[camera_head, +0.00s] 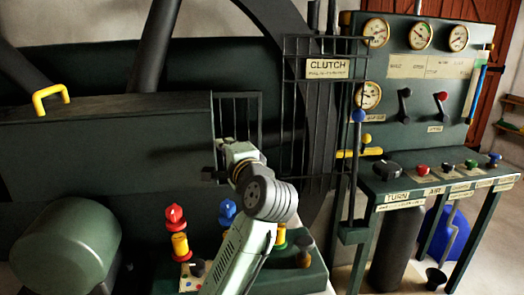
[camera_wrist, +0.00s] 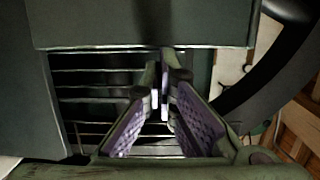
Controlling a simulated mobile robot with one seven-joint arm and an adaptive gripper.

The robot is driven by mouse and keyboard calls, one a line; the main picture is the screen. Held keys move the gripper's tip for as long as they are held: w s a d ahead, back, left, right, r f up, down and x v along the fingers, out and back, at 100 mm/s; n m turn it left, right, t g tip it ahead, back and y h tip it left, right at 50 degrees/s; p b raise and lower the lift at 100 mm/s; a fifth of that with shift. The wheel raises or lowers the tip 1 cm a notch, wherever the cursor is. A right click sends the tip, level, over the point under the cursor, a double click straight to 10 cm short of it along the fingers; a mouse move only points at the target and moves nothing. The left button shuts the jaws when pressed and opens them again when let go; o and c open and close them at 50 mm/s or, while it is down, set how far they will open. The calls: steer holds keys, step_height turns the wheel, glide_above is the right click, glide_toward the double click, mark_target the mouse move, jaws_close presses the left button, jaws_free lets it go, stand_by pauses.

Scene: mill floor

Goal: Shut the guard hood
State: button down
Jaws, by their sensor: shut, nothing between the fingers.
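The guard hood (camera_head: 100,150) looks like a broad dark green box at the left in the head view. A yellow handle (camera_head: 50,97) stands on its top edge. I cannot tell how far the hood is open. My gripper (camera_head: 209,173) is shut and empty, near the hood's right end and in front of a barred grille (camera_head: 238,110). In the wrist view my gripper (camera_wrist: 160,90) has its fingertips together before the grille's bars (camera_wrist: 90,95), just under a dark green panel (camera_wrist: 140,22). Whether the fingertips touch anything is unclear. The yellow handle is not in the wrist view.
A clutch lever with a blue knob (camera_head: 358,116) stands right of my arm. Red (camera_head: 174,216) and blue (camera_head: 227,210) knobs rise below the hood. A gauge panel (camera_head: 425,90) and a control desk (camera_head: 430,180) are at the right. A green cylinder (camera_head: 65,250) is lower left.

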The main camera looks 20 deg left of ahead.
mark_target(159, 148)
steer(key=s+a, duration=0.3)
steer(key=a, duration=0.1)
steer(key=s+a, duration=0.2)
steer(key=a, duration=0.2)
steer(key=s+a, duration=0.3)
steer(key=a, duration=0.2)
steer(key=shift+s, duration=0.35)
steer(key=shift+a, duration=0.1)
steer(key=shift+w, duration=0.15)
